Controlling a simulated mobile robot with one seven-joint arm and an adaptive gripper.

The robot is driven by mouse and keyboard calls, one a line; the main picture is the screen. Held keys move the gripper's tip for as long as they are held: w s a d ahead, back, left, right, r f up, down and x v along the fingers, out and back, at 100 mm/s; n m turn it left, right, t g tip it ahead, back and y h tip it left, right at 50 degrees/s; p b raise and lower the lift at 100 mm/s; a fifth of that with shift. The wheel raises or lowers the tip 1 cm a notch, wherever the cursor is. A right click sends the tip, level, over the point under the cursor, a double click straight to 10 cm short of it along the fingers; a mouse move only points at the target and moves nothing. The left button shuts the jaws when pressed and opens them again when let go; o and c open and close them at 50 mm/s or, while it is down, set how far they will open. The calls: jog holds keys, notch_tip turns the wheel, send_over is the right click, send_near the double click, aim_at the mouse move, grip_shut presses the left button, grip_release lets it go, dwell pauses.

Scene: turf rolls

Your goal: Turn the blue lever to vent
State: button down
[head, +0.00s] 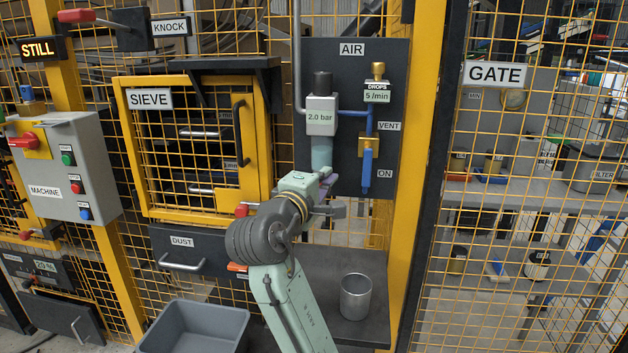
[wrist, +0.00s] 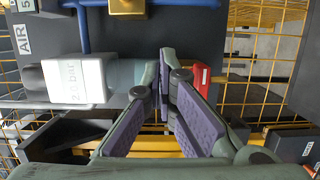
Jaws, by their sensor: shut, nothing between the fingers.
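The blue lever (head: 367,168) hangs straight down from a brass valve (head: 369,146) on the dark AIR panel (head: 340,60). Its lower end is beside the ON label (head: 384,174); the VENT label (head: 389,126) is above and to the right. In the wrist view, the lever (wrist: 186,3) shows at the top edge, partly cut off. My gripper (head: 327,184) is left of the lever, near the regulator's lower bowl (head: 321,152), apart from the lever in the picture. In the wrist view its purple-padded fingers (wrist: 161,75) meet at the tips, empty.
The regulator (head: 321,116) and blue pipe (head: 354,113) stand close to the lever. A yellow post (head: 412,150) is at the panel's right. Below are a metal cup (head: 356,297) on a dark shelf and a grey bin (head: 195,328). A red part (wrist: 201,76) shows beyond my fingers.

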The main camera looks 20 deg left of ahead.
aim_at(367, 165)
jog(key=w+d, duration=0.1)
jog(key=d, duration=0.1)
jog(key=w+d+p, duration=0.1)
jog(key=shift+w+d, duration=0.15)
jog(key=shift+d, duration=0.25)
